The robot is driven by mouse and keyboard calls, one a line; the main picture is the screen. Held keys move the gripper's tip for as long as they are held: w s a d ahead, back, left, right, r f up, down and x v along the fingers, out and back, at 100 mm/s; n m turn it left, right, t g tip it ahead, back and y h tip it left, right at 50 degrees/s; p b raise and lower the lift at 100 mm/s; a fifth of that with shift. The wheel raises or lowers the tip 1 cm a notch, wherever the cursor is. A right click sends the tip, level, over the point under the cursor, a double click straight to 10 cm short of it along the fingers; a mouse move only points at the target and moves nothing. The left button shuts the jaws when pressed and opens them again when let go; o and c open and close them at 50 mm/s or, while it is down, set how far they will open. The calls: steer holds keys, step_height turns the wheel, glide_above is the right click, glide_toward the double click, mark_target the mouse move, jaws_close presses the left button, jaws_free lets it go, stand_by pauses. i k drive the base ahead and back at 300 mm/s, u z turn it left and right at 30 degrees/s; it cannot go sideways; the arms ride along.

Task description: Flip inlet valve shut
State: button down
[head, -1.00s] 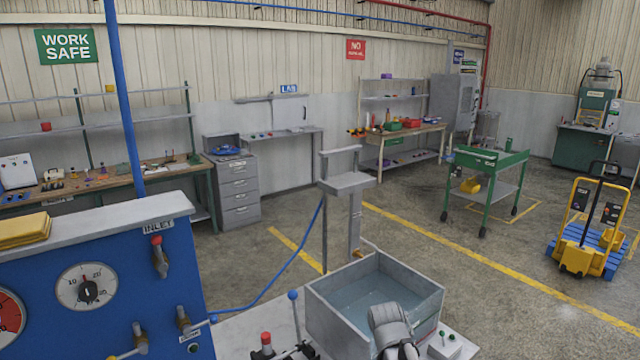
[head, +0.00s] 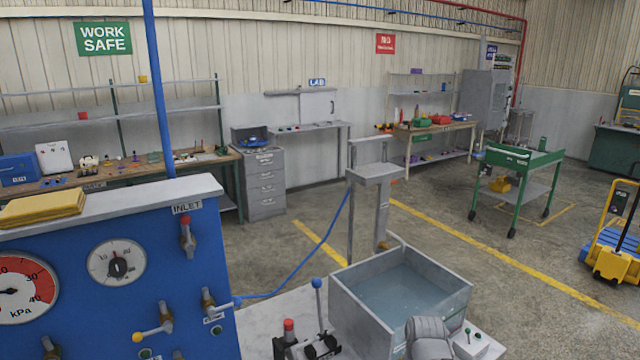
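The blue panel (head: 85,250) stands at the left in the head view. An INLET label (head: 187,207) is at its upper right. Just below the label is a valve (head: 187,240) with a red-tipped handle pointing up and a brass-coloured body. My gripper's fingers cannot be seen.
A grey open tank (head: 345,302) with water stands right of the panel. A blue hose (head: 318,255) runs from the panel side up to a grey stand. Red- and blue-knobbed levers stand on the bench before the tank. Yellow cloths (head: 42,206) lie on the panel's top.

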mark_target(185, 219)
steer(key=u, duration=0.85)
steer(key=k, duration=0.95)
steer(key=u, duration=0.35)
steer(key=i, duration=0.75)
